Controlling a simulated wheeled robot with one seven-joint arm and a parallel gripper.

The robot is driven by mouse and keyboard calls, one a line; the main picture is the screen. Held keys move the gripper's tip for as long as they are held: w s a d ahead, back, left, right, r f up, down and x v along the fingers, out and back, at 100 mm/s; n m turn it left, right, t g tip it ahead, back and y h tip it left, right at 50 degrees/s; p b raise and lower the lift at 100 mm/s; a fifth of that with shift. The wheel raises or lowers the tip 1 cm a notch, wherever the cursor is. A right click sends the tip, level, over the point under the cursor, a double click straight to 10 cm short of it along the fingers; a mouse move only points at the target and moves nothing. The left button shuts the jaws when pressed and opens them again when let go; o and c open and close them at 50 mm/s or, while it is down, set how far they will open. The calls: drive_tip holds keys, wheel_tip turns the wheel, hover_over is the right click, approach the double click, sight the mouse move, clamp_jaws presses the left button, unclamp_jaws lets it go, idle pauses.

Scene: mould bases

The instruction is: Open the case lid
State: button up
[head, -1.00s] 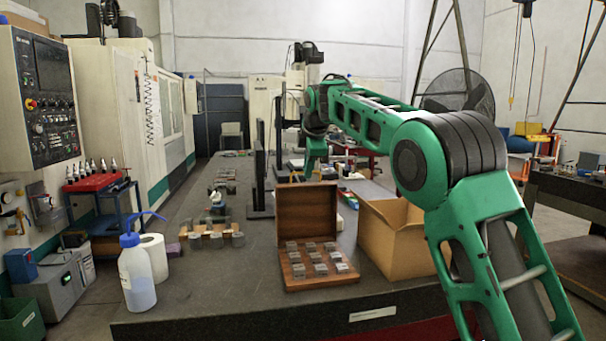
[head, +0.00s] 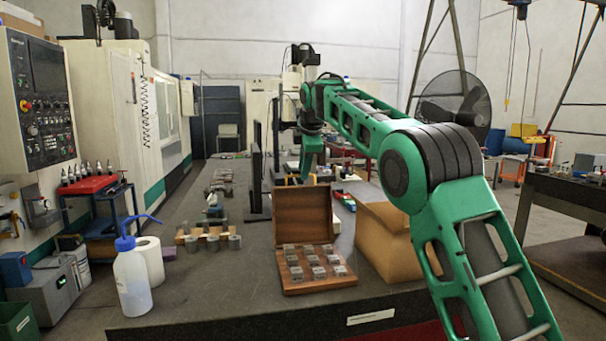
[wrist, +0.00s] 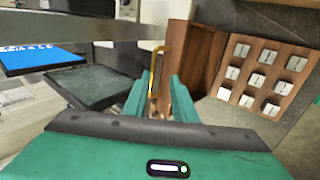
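The wooden case stands on the dark bench. Its lid (head: 303,214) stands raised, steeply upright, at the back of the case base (head: 290,288), which holds several small metal blocks. In the wrist view the lid (wrist: 207,62) is right of the fingers, and the base (wrist: 305,95) with its blocks lies further right. My gripper (wrist: 158,86) is behind the lid, fingers apart. A thin brass-coloured loop (wrist: 154,62) shows ahead of and between the fingers; I cannot tell whether they touch it. In the head view the lid hides the fingertips.
A cardboard box (head: 388,252) stands right of the case. A wash bottle (head: 132,280) and a white roll (head: 150,258) stand at the left. Metal cylinders (head: 235,242) sit left of the lid, with a dark upright panel (head: 257,178) behind.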

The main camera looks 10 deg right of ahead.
drive_tip(key=v, duration=1)
drive_tip(key=shift+d+r, duration=0.1)
